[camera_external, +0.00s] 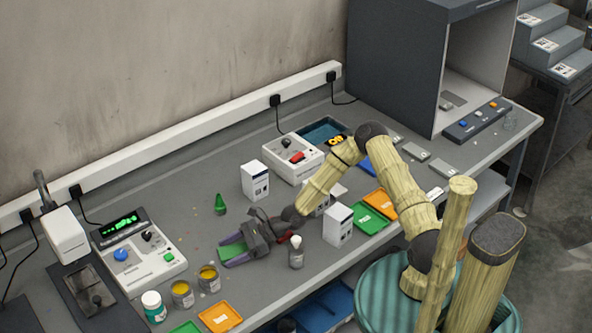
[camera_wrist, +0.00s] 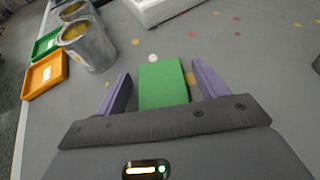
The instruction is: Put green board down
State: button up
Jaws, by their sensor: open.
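The green board (camera_wrist: 163,88) is a flat green rectangle between the two purple fingers of my gripper (camera_wrist: 161,70) in the wrist view. Strips of grey bench show between the board and each finger, so the gripper is open around it. In the external view my gripper (camera_external: 224,253) is low over the middle of the bench, its fingers pointing left. Only a little green of the board (camera_external: 235,248) shows between the fingers there. The board appears to be at the bench surface; its near end is hidden by the gripper body.
A grey bottle (camera_external: 296,253) stands close beside my gripper, and a white box (camera_external: 338,225) is to its right. A green cone (camera_external: 220,204) stands behind. Paint cans (camera_external: 182,294) and a control box (camera_external: 140,253) are to the left. Bare bench (camera_wrist: 230,50) lies ahead.

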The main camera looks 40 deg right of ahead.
aim_at(241, 249)
jog(key=shift+r, duration=0.2)
jog(key=shift+s+d, duration=0.1)
jog(key=shift+d, duration=0.2)
jog(key=shift+v, duration=1.1)
notch_tip(241, 249, up, 7)
jog(key=shift+r+b, duration=0.1)
jog(key=shift+b, duration=0.25)
jog(key=shift+o, duration=0.2)
dwell(3.1)
